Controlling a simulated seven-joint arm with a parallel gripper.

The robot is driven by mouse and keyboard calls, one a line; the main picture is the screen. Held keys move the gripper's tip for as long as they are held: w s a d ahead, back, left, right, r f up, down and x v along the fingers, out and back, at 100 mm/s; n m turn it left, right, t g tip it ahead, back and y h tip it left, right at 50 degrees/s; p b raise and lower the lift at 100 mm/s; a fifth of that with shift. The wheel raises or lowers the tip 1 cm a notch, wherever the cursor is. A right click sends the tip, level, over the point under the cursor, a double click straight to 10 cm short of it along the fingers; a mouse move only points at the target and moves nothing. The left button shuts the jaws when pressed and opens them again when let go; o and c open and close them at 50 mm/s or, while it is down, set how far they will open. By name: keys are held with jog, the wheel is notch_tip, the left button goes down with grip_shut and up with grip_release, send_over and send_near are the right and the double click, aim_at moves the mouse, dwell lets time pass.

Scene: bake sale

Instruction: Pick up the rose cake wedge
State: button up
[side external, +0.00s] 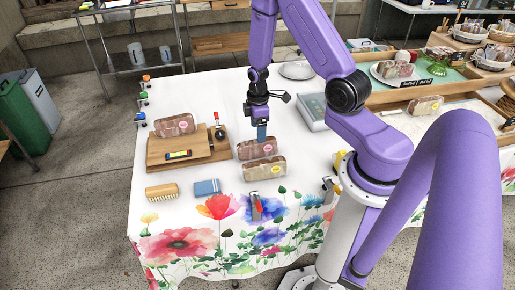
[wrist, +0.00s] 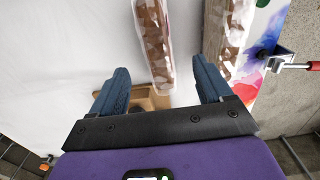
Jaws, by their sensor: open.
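Two wrapped brown cake pieces lie side by side on the white cloth under my gripper in the side view. The rear piece (side external: 251,150) has a pink sticker, and the front piece (side external: 262,170) has a yellow one. A third wrapped piece (side external: 174,126), with a reddish sticker, lies on the wooden board. I cannot tell from shape which is the rose wedge. My gripper (side external: 262,138) is open, pointing down just above the rear piece. In the wrist view, the end of one wrapped piece (wrist: 155,40) shows between my open fingers (wrist: 161,88); the other piece (wrist: 230,40) lies to the right.
The wooden board (side external: 160,148) stands to the left. A brush (side external: 162,191) and a blue packet (side external: 207,187) lie at the front left. A grey tray (side external: 311,112) lies to the right. A clamp (side external: 254,205) sits at the front table edge.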

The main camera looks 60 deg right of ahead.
aim_at(257, 147)
jog(key=shift+w+f, duration=0.15)
jog(key=shift+f, duration=4.55)
jog(key=c, duration=0.8)
